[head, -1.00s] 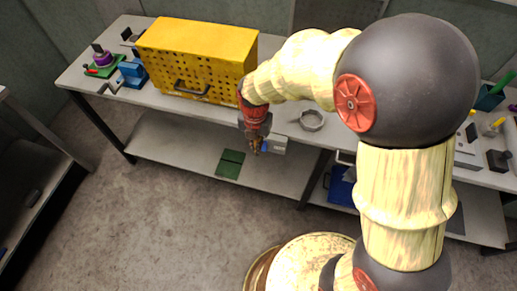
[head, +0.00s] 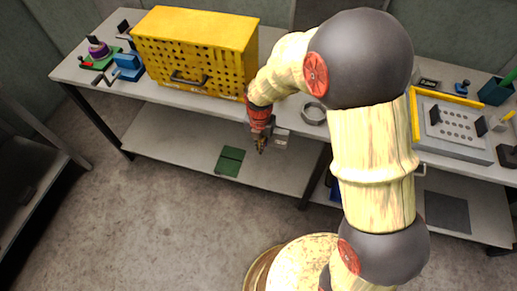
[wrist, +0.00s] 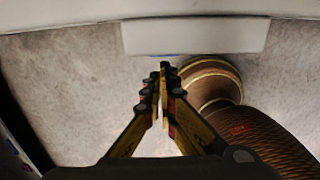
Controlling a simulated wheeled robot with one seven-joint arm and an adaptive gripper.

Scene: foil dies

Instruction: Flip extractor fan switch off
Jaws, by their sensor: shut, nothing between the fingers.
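A small pale box (head: 281,138), which looks like the switch housing, sits at the table's front edge, just right of my gripper in the head view. In the wrist view the pale box (wrist: 195,36) spans the area above my fingertips. A thin blue sliver (wrist: 165,55) shows at its lower edge; the rest of the blue part is hidden, so I cannot tell its position. My gripper (head: 261,148) is shut and empty, pointing down in front of the table edge. In the wrist view my gripper (wrist: 163,72) has its tips close to the box; contact is unclear.
A yellow perforated box with a handle (head: 195,50) stands on the table behind my gripper. A metal ring (head: 313,114) lies right of it. A lower shelf (head: 180,140) holds a green sheet (head: 229,161). The floor in front is clear.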

